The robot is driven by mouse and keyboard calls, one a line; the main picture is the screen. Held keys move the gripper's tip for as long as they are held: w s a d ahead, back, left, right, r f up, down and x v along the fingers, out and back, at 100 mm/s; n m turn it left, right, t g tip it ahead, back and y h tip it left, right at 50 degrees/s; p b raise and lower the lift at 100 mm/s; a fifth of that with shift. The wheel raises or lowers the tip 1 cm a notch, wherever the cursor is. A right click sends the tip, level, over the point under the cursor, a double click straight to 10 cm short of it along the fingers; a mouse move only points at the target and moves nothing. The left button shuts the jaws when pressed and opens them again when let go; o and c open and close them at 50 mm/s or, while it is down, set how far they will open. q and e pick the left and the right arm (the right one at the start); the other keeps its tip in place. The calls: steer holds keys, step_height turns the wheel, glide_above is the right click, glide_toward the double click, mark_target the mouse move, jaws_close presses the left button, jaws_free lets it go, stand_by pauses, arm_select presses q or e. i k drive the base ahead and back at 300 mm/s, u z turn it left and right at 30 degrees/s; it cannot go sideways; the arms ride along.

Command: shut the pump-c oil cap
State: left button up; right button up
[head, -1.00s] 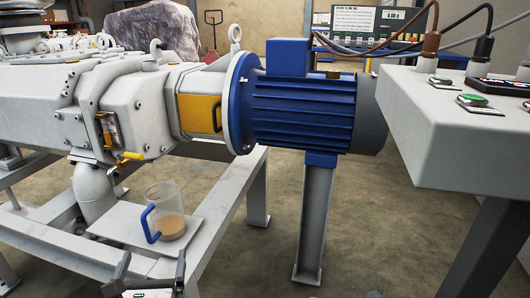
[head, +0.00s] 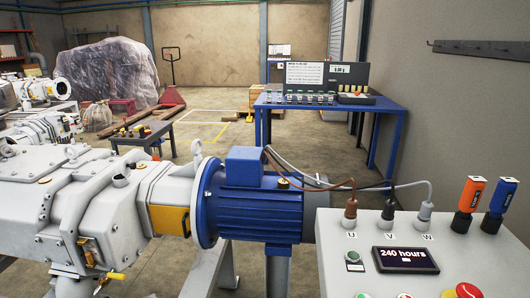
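The nearest pump (head: 80,210) is a grey casing at the left, joined to a blue motor (head: 262,205). A short grey neck (head: 122,180) stands up on top of the casing; I cannot tell whether it is capped or open. A small brass-coloured round piece (head: 45,181) is on the casing top farther left. Another small brass-coloured piece (head: 283,184) is on top of the motor. No label shows which pump is pump-c or which piece is its oil cap. Neither of my grippers is in view.
A yellow-handled valve (head: 115,276) is low on the pump. Behind are a small dark table (head: 180,123) and a blue bench (head: 385,106).

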mark_target(127, 167)
steer(key=k, duration=1.1)
steer(key=u, duration=1.05)
steer(key=i, duration=1.3)
steer(key=z, duration=0.35)
